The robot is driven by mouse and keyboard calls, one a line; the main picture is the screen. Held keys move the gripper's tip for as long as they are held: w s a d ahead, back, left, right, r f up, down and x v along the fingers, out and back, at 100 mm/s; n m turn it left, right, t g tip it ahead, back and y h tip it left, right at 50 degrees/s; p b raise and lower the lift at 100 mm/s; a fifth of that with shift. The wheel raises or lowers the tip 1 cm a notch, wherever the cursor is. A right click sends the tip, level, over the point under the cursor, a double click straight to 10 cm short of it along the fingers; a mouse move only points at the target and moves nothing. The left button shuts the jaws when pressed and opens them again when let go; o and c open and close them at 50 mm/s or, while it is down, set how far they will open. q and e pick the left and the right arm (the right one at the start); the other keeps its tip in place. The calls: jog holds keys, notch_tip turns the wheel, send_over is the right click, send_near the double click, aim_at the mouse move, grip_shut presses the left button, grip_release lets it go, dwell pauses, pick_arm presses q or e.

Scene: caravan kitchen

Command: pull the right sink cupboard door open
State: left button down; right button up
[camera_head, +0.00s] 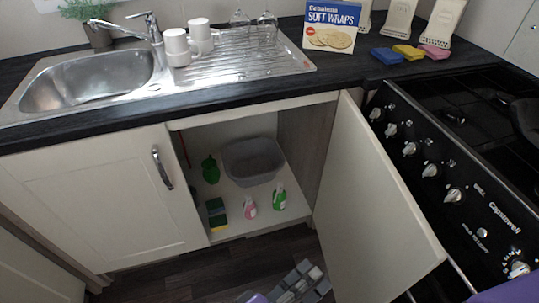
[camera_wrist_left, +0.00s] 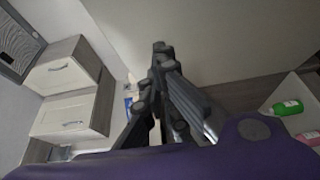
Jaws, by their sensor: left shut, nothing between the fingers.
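The right sink cupboard door (camera_head: 372,205) stands wide open, swung out to the right towards the cooker, with its inner face showing. Its handle is hidden on the far side. My left gripper (camera_head: 312,271) is low in front of the open cupboard, left of the door's inner face. It is shut and empty. In the left wrist view, its fingers (camera_wrist_left: 160,62) show against a broad pale surface (camera_wrist_left: 235,40), which looks like the door's inside. I cannot tell whether they touch it. My right gripper is out of view.
The open cupboard holds a grey basin (camera_head: 253,160), a green bottle (camera_head: 279,198), a pink bottle (camera_head: 250,208) and sponges (camera_head: 217,214). The left cupboard door (camera_head: 95,200) is shut. The black cooker (camera_head: 450,170) stands close at right.

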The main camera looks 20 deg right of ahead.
pick_arm(q)
jog(key=s+b+v, duration=0.1)
jog(key=b+v, duration=0.1)
jog(key=v, duration=0.8)
jog(key=shift+d, duration=0.2)
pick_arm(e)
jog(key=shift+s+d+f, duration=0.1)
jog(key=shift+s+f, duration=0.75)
